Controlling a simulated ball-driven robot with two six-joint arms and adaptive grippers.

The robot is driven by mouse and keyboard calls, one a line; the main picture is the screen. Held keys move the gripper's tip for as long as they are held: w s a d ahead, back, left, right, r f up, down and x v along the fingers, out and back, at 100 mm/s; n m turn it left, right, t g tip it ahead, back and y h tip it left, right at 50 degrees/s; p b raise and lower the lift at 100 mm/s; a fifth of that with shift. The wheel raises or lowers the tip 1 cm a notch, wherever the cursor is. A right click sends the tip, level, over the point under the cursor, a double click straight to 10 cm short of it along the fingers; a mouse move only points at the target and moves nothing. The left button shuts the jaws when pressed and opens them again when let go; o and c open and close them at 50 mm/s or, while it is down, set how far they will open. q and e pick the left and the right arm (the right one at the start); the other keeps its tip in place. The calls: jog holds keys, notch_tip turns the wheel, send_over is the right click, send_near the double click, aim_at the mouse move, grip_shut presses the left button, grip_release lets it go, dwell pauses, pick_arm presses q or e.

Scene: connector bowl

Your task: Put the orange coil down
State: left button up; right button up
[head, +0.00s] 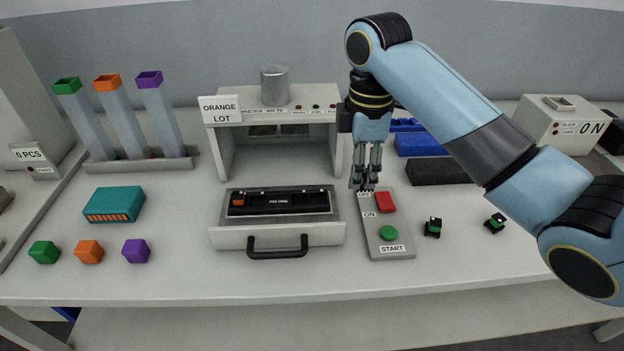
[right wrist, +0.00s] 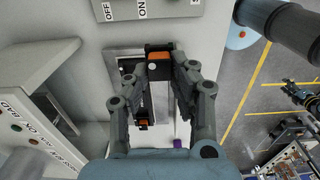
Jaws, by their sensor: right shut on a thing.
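My right gripper (head: 366,183) hangs upright over the table, beside the right end of the open drawer and at the OFF end of the switch panel. In the right wrist view its fingers (right wrist: 162,70) are shut on a small orange and black block, the orange coil (right wrist: 159,57). In the head view the fingers hide the coil. The drawer (head: 225,238) holds a black housing (head: 280,201) with an orange piece (head: 238,200) at its left end; this piece also shows in the right wrist view (right wrist: 142,123).
Green, orange and purple blocks (head: 88,251) lie front left. A sign reads ORANGE LOT (head: 220,109).

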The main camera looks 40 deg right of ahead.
jog(key=w+a+f, duration=0.1)
jog(key=w, duration=0.1)
jog(key=w+f, duration=0.1)
jog(key=w, duration=0.1)
jog(key=w+a+f, duration=0.1)
jog(key=w+f, duration=0.1)
jog(key=shift+w+a, duration=0.15)
jog(key=shift+a, duration=0.2)
jog(key=w+f, duration=0.1)
jog(key=w, duration=0.1)
jog(key=shift+w+a+f, duration=0.3)
jog(key=shift+a+f, duration=0.05)
jog(key=shift+a, duration=0.05)
jog(key=shift+f, duration=0.35)
notch_tip(320, 180, down, 3)
jog(key=shift+r, duration=0.2)
jog(key=shift+f, duration=0.35)
pick_arm(q)
jog(key=shift+s+d, duration=0.15)
jog(key=shift+s, duration=0.2)
pick_arm(e)
jog(key=shift+f, duration=0.1)
jog(key=o, duration=0.9)
pick_arm(q)
jog(key=shift+w, duration=0.15)
pick_arm(e)
jog(key=shift+o, duration=0.2)
